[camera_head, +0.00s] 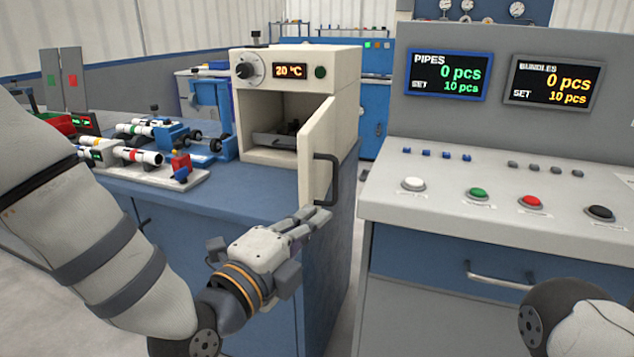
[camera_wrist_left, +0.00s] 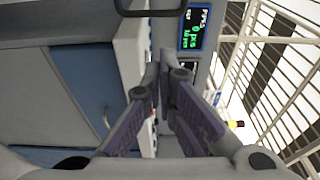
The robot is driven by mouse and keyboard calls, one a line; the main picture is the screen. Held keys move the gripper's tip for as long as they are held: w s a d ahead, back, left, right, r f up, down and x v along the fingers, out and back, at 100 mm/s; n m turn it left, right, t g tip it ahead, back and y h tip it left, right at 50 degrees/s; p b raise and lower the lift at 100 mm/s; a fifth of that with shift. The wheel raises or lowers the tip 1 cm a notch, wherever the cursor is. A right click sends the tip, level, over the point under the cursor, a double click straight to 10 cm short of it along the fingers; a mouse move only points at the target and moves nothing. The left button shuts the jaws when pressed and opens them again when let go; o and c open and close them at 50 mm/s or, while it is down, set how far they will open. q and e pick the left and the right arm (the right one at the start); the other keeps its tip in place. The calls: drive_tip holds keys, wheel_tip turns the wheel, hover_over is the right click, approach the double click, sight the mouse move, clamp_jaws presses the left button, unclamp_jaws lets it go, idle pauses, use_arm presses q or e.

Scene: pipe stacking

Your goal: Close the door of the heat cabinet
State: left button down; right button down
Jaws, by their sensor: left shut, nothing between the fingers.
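The cream heat cabinet (camera_head: 260,60) stands on the blue bench, its display reading 20 °C. Its door (camera_head: 316,145) is open, swung out toward me on the right side. A dark tray (camera_head: 272,139) shows inside the cabinet. The door's black handle (camera_head: 335,180) faces right; it also shows at the top of the left wrist view (camera_wrist_left: 150,13). My left gripper (camera_head: 320,215) is shut and empty, its fingertips just below the handle; I cannot tell whether they touch the door. Its closed fingers show in the left wrist view (camera_wrist_left: 164,72). My right gripper is out of view.
A grey control console (camera_head: 450,190) with two displays and several buttons stands right of the cabinet, across a narrow gap. Pipe fixtures (camera_head: 135,150) and a small red and blue part (camera_head: 181,166) occupy the bench at left.

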use_arm(q)
drive_tip(key=w, duration=0.9)
drive_tip(key=shift+d+f+b, duration=0.35)
drive_tip(key=shift+b, duration=0.05)
